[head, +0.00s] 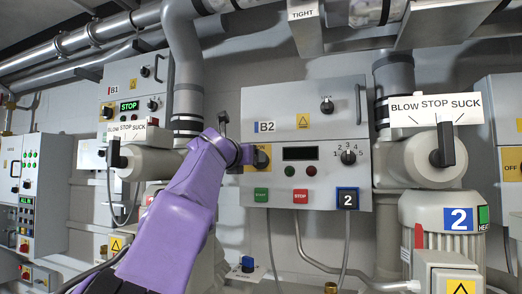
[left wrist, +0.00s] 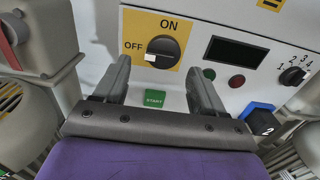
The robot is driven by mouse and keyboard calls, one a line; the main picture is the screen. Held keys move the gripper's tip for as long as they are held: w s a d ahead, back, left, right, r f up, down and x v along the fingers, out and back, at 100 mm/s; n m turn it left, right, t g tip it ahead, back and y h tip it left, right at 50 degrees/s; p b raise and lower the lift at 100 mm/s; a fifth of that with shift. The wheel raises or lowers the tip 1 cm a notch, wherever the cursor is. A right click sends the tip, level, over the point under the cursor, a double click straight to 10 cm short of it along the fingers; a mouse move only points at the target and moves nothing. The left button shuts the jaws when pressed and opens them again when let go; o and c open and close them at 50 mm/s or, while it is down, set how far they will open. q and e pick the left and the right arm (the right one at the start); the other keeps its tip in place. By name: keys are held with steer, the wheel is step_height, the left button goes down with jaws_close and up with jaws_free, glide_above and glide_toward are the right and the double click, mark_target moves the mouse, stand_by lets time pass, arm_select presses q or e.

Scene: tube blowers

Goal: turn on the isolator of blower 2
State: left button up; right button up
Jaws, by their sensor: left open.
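The isolator of blower 2 is a black rotary knob on a yellow ON/OFF plate (head: 263,153) at the left of the grey B2 box (head: 282,98). In the left wrist view, the knob (left wrist: 163,50) has its white mark pointing left, at OFF. My left gripper (head: 235,139) is open and empty in front of the box's left edge and partly hides the plate. In the left wrist view, its fingers (left wrist: 159,68) stand either side of and below the knob, apart from it. My right gripper is not in view.
The B2 box also carries a dark display (head: 300,154), a green START button (head: 261,195), a red STOP button (head: 300,196) and a numbered selector (head: 348,157). A blow/stop/suck lever (head: 446,146) is at right. The B1 box (head: 133,88) stands at left with its display lit.

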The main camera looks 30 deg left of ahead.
arm_select(q)
steer(key=p+x, duration=0.2)
steer(key=x, duration=0.2)
steer(key=shift+w+f, duration=0.1)
steer(key=shift+w, duration=0.4)
steer(key=c, duration=1.1)
steer(key=shift+o, duration=0.2)
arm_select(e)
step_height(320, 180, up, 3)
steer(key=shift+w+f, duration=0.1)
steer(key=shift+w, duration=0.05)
arm_select(q)
steer(key=shift+m, duration=0.4)
steer(key=m+b, duration=0.1)
steer(key=m, duration=0.4)
steer(key=m+b, duration=0.1)
steer(key=m, duration=0.5)
steer(key=d+m+b, duration=0.1)
steer(key=m+b, duration=0.1)
steer(key=m, duration=0.4)
steer(key=shift+w, duration=0.15)
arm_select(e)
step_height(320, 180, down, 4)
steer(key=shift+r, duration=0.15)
